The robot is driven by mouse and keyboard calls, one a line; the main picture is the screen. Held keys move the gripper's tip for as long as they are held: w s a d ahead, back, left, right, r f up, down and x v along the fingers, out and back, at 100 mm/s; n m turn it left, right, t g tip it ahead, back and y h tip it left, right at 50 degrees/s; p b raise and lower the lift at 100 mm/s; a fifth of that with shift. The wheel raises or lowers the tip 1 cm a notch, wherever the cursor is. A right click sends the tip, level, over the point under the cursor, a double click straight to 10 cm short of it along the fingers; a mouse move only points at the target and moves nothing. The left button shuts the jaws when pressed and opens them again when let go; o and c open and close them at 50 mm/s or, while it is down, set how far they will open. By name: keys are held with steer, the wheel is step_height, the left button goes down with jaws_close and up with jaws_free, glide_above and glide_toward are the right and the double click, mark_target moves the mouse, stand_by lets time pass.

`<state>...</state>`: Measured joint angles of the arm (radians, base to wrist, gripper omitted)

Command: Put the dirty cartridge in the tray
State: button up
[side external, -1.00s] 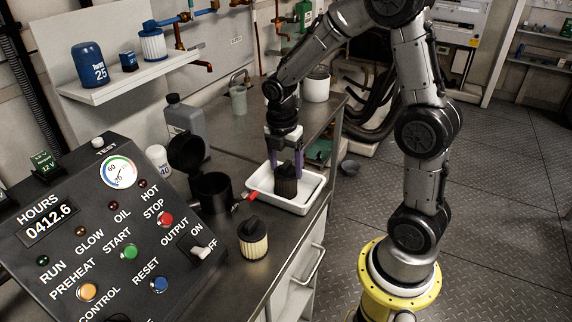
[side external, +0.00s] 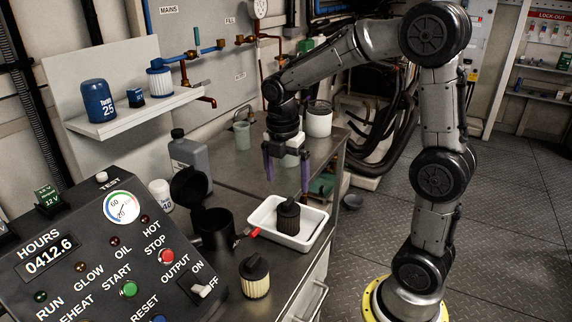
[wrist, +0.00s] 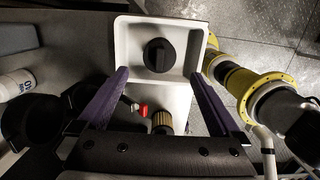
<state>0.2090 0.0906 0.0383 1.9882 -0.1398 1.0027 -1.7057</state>
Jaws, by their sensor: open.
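The dirty cartridge (side external: 288,217), dark with a black cap, stands upright inside the white tray (side external: 262,211). In the wrist view the cartridge's round black top (wrist: 159,55) shows inside the tray (wrist: 122,45), apart from its walls. My gripper (side external: 287,185) is above the tray with its two purple fingers spread wide and nothing between them. The fingers are clear of the cartridge; the wrist view also shows the open gripper (wrist: 160,85). A cleaner, cream pleated cartridge (side external: 255,278) stands on the bench in front of the tray.
A black open housing (side external: 214,228) with a red handle (side external: 253,233) stands left of the tray. A grey bottle (side external: 190,160) and a white jar (side external: 161,194) are behind it. The control panel (side external: 90,260) fills the left front.

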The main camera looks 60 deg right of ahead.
steer(key=s+a+r+m+t, duration=0.3)
steer(key=s+a+r+m, duration=0.35)
steer(key=s+m, duration=0.2)
steer(key=s+a+f+m+t+y, duration=0.1)
steer(key=s+a+m+t, duration=0.1)
steer(key=s+m, duration=0.5)
steer(key=shift+s+a+m+t, duration=0.3)
steer(key=shift+a+m, duration=0.2)
steer(key=shift+m, duration=0.75)
